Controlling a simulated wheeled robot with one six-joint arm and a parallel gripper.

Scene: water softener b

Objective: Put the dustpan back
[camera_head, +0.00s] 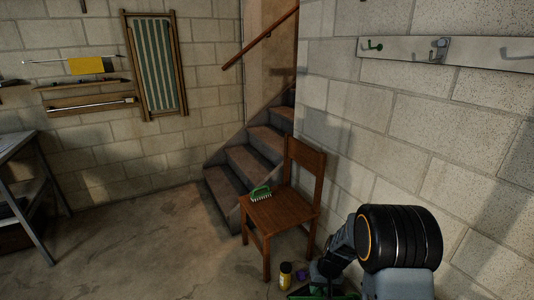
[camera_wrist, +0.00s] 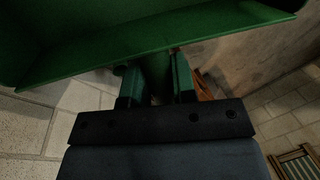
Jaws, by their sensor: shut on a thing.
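The green dustpan (camera_wrist: 150,35) fills the top of the wrist view. Its handle (camera_wrist: 156,78) runs down between the two fingers of my gripper (camera_wrist: 157,84), which is shut on it. In the head view my gripper (camera_head: 322,271) is low, to the right of the chair. Green parts of the dustpan (camera_head: 345,295) show at the bottom edge there; the rest is cut off or hidden by my arm.
A wooden chair (camera_head: 283,212) stands near the right wall, with a green brush (camera_head: 261,193) on its seat. The floor left of the chair is clear.

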